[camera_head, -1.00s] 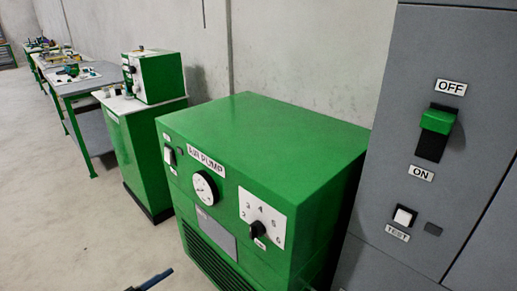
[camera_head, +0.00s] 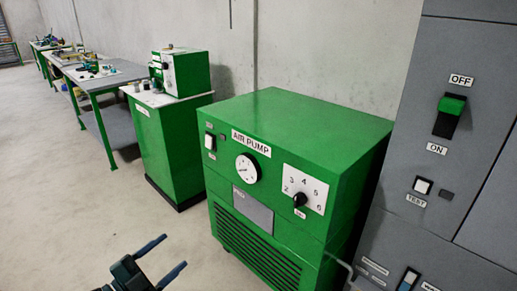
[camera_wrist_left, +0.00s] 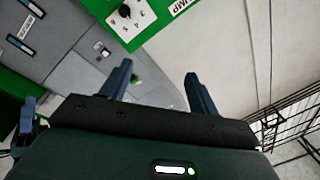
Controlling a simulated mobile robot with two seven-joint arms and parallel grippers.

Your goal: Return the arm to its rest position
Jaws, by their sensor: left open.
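My left gripper (camera_head: 162,260) shows at the bottom left of the head view, low in front of the green air pump. Its two dark blue fingers are spread apart with nothing between them. My right gripper is not in the head view. No blue cable can be made out in these frames.
The green air pump (camera_head: 290,130) stands at centre, with a grey switch cabinet (camera_head: 425,160) to its right. A green cabinet (camera_head: 165,150) and workbenches (camera_head: 95,85) line the wall at left. A black wire rack (camera_wrist_left: 290,120) shows at right in the wrist view. Floor at left is clear.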

